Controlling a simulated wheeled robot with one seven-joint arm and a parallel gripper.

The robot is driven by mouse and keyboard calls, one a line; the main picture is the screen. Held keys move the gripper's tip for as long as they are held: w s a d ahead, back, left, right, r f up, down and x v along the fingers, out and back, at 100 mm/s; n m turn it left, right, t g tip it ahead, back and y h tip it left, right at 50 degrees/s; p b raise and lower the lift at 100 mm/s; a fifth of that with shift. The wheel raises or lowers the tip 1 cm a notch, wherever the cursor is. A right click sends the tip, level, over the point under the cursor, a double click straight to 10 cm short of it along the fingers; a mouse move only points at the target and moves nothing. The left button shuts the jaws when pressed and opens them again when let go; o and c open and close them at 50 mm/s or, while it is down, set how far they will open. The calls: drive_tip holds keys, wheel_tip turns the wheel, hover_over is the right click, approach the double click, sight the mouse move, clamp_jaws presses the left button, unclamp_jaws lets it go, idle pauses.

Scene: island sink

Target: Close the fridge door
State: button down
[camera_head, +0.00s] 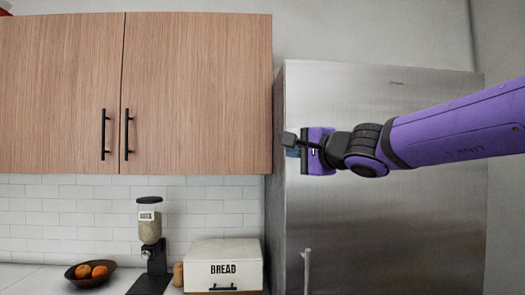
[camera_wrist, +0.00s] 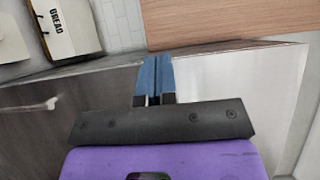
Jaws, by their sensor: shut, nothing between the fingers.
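The fridge (camera_head: 410,235) is a tall stainless steel unit on the right in the head view. Its door front faces me, with a light vertical handle (camera_head: 307,270) low near the left edge. No interior or clear door gap shows; I cannot tell whether the door is fully closed. My gripper (camera_head: 291,146) is shut and empty, in front of the door's upper left edge. In the wrist view, the blue fingertips (camera_wrist: 155,75) lie together over that edge, with the steel door (camera_wrist: 230,80) around them and the handle (camera_wrist: 50,104) at left. Contact cannot be told.
Wooden wall cabinets (camera_head: 60,90) hang left of the fridge. Below them, a bread box (camera_head: 222,265), a coffee grinder (camera_head: 150,240) and a fruit bowl (camera_head: 88,280) stand on the counter. The bread box (camera_wrist: 65,28) and cabinet (camera_wrist: 220,20) also show in the wrist view.

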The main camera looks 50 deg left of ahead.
drive_tip(key=s+d, duration=0.1)
drive_tip(key=s, duration=0.8)
drive_tip(key=shift+s, duration=0.2)
drive_tip(key=w+d+f+n+t+h, duration=0.1)
drive_tip(key=w+d+f+n+h, duration=0.1)
drive_tip(key=d, duration=0.9)
drive_tip(key=w+d+f+n+t+h, duration=0.1)
drive_tip(key=w+d+h, duration=0.15)
drive_tip(key=d, duration=0.95)
drive_tip(key=w+d+f+n+t+h, duration=0.1)
drive_tip(key=w+d+f+n+h, duration=0.15)
drive_tip(key=d, duration=0.85)
drive_tip(key=s+d+f+m+h, duration=0.1)
drive_tip(key=s+d+f+h, duration=0.2)
drive_tip(key=d, duration=0.9)
drive_tip(key=s+d+f+m+h, duration=0.2)
drive_tip(key=s+d+f+h, duration=0.2)
drive_tip(key=d+f, duration=0.3)
drive_tip(key=s+d+f+m+h, duration=0.1)
drive_tip(key=s+d+f+h, duration=0.3)
drive_tip(key=d, duration=1.3)
drive_tip(key=shift+s+f, duration=0.45)
drive_tip(key=shift+f, duration=0.5)
